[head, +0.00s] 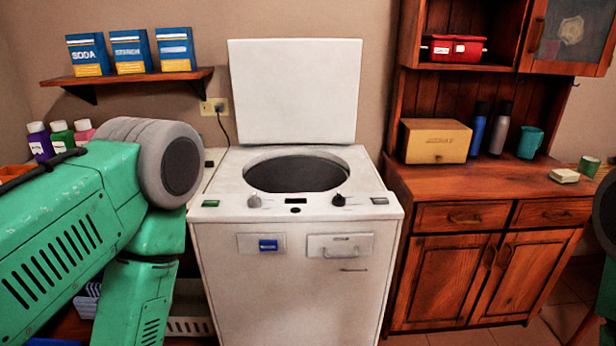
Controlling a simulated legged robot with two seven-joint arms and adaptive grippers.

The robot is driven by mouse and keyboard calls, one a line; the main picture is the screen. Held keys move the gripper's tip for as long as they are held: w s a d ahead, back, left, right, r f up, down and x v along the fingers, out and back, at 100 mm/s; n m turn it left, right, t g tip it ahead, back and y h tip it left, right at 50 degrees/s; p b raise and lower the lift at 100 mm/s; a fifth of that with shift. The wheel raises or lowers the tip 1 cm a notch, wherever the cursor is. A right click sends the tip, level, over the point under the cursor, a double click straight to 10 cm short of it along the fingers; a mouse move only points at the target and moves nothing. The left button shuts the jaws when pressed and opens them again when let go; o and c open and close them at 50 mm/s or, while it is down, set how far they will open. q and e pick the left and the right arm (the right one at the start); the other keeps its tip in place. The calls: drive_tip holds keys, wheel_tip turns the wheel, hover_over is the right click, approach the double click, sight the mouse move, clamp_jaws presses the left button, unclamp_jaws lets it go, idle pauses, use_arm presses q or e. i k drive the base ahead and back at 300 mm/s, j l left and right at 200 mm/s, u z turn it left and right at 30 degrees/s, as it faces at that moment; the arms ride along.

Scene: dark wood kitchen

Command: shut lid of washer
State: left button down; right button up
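The white washer (298,270) stands in the middle of the head view, with its round dark drum opening (300,174) showing on top. Its white lid (294,92) is open and stands upright at the back edge. Two knobs and small buttons sit along the front edge of the top. My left arm comes in from the left, in front of the shelf area, and is apart from the lid. Its gripper is not in view. A part of my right arm shows at the right edge, and its gripper is not in view.
A wall shelf (130,79) with blue boxes (130,51) hangs left of the lid. Bottles (60,136) stand below it. A wooden cabinet (470,190) stands right of the washer, holding a wooden box (435,141), flasks and a teal mug (530,143). Space above the washer is clear.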

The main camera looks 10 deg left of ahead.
sight(286, 91)
drive_tip(key=i+l, duration=0.45)
drive_tip(key=l, duration=0.15)
drive_tip(key=i+l+u, duration=0.1)
drive_tip(key=i+l, duration=0.4)
